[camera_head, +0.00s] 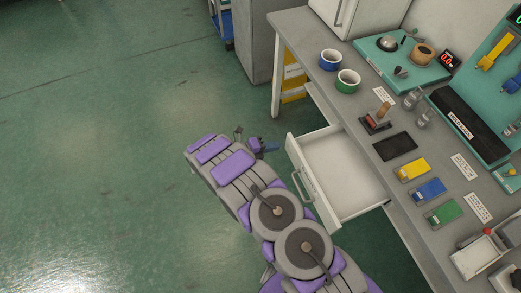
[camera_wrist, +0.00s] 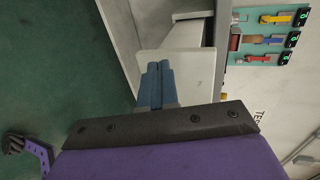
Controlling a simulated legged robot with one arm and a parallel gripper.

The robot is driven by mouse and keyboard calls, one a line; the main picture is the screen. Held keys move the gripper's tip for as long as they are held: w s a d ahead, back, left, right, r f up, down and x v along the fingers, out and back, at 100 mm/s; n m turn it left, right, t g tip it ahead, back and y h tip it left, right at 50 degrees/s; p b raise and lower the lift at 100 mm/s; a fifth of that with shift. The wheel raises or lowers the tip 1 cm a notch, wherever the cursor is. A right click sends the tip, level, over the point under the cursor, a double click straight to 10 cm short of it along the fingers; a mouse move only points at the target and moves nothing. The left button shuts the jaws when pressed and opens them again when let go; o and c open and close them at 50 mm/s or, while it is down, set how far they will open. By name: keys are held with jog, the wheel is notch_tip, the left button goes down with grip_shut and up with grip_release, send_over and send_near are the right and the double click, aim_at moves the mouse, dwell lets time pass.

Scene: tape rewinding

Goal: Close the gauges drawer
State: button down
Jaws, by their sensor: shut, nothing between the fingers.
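The white drawer (camera_head: 337,170) under the workbench is pulled out and looks empty. Its front panel carries a bar handle (camera_head: 303,187). My gripper (camera_head: 272,147) is just left of the drawer's upper front corner in the head view, with a small visible gap there. In the wrist view the two blue fingers of my gripper (camera_wrist: 160,86) are together with nothing between them. They overlap a pale panel (camera_wrist: 202,68) that looks like part of the drawer; whether they touch it I cannot tell. The drawer's label is not readable.
The grey workbench (camera_head: 350,100) holds blue tape (camera_head: 330,60), green tape (camera_head: 347,81), a black tray (camera_head: 395,147) and coloured cards. A grey cabinet (camera_head: 258,45) stands behind. The green floor (camera_head: 100,130) to the left is clear.

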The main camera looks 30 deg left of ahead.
aim_at(329, 127)
jog(key=shift+w+d, duration=0.75)
jog(key=shift+w, duration=0.1)
jog(key=w+d, duration=0.4)
jog(key=w, duration=0.1)
jog(key=w+d, duration=0.5)
jog(key=w, duration=0.1)
jog(key=w+d, duration=0.5)
jog(key=shift+w, duration=0.2)
jog(key=shift+w+d+r+b, duration=0.15)
jog(key=shift+w+d+b, duration=0.15)
jog(key=shift+d, duration=0.15)
jog(key=shift+a, duration=0.1)
jog(key=shift+a, duration=0.1)
jog(key=shift+r, duration=0.1)
